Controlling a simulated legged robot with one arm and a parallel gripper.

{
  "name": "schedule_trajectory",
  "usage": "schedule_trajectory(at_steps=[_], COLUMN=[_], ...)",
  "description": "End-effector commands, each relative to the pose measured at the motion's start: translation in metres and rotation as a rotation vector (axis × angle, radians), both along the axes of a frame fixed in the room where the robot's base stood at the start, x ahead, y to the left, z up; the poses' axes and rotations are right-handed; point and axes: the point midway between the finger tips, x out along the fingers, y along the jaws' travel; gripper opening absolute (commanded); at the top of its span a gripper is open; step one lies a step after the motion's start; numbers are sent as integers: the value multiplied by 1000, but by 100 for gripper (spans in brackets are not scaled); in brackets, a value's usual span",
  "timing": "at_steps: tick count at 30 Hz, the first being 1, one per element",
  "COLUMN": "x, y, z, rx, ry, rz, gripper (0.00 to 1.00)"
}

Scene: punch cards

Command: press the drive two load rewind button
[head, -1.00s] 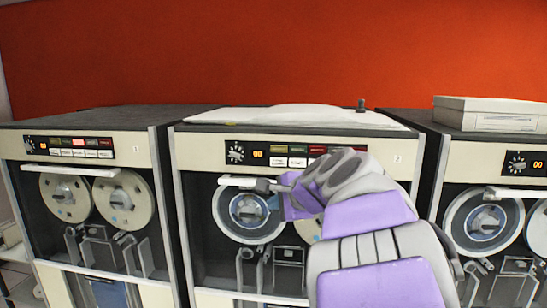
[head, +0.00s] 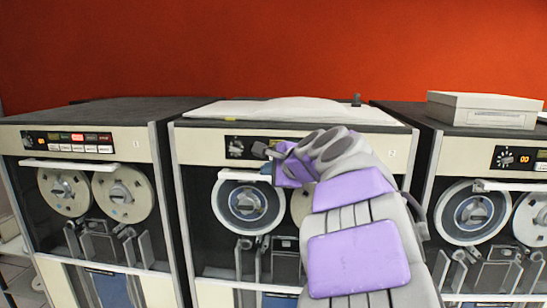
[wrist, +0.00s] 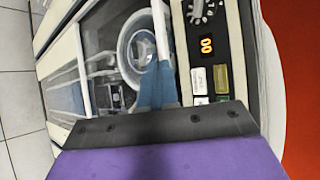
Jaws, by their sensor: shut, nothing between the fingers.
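The middle tape drive (head: 205,150) has a cream control panel with a dial (head: 235,147). My gripper (head: 264,158) is shut and empty in front of this panel, just right of the dial, and hides its buttons in the head view. Button labels are too small to read, so I cannot tell which is load rewind. I see no clear contact with a button.
A left drive (head: 130,150) with lit buttons (head: 77,137) and a right drive (head: 470,155) stand on either side. A white handle bar (head: 236,175) runs below the middle panel. A pale box (head: 480,108) sits on the right drive. Clear reels lie behind glass.

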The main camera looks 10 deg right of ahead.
Motion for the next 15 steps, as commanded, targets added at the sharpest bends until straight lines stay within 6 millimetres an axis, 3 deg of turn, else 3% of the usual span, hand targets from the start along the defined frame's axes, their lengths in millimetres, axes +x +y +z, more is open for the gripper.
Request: schedule_trajectory(at_steps=[9, 15], x=[38, 60], y=[-27, -25], z=[2, 3], rx=[8, 6], ry=[3, 2], rz=[-3, -1], gripper=[0, 0])
